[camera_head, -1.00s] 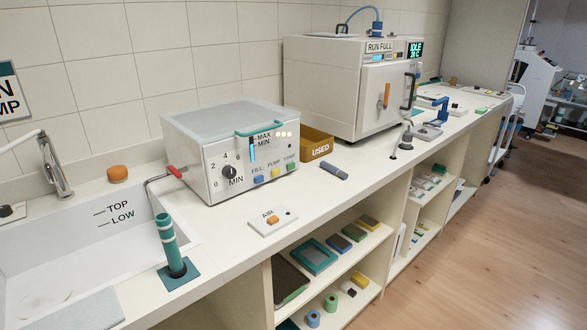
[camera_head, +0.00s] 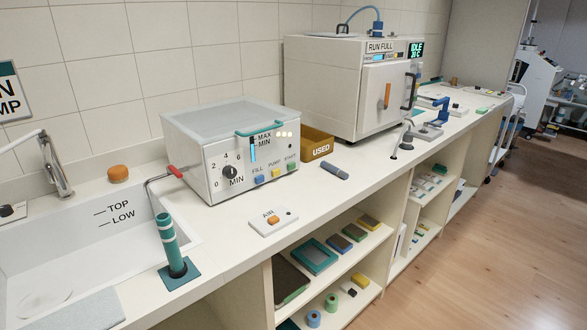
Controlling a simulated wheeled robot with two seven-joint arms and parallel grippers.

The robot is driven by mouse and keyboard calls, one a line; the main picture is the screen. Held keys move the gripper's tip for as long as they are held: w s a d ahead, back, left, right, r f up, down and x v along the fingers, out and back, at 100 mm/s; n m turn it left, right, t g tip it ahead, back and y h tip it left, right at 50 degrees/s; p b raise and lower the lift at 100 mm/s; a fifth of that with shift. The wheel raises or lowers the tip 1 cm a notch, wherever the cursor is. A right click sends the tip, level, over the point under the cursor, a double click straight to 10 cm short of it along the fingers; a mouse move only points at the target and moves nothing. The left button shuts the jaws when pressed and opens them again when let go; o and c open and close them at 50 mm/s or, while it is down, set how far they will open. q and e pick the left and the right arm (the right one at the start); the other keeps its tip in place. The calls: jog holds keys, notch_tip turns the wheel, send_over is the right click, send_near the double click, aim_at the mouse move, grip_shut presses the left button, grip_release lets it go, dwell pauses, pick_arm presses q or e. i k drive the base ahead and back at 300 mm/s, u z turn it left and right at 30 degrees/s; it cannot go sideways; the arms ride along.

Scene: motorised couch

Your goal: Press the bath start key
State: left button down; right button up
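The bath (camera_head: 228,152) is a pale box with a grey lid and teal handle on the counter, left of centre. Its front carries a dial (camera_head: 230,172) marked MIN and a level gauge (camera_head: 253,150) marked MAX and MIN. Below are a blue FILL key (camera_head: 259,180), a yellow PUMP key (camera_head: 276,173) and a green START key (camera_head: 291,167). The START key is the rightmost and nothing covers it. Neither of my grippers shows in the head view.
A sink (camera_head: 60,268) with a tap and a teal upright pump handle (camera_head: 169,245) lies left. A plate with an orange AIR button (camera_head: 273,219) and a grey cylinder (camera_head: 334,171) are on the counter.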

aim_at(292, 165)
jog(key=k, duration=1.25)
jog(key=z, duration=0.95)
jog(key=i, duration=2.05)
jog(key=u, duration=0.9)
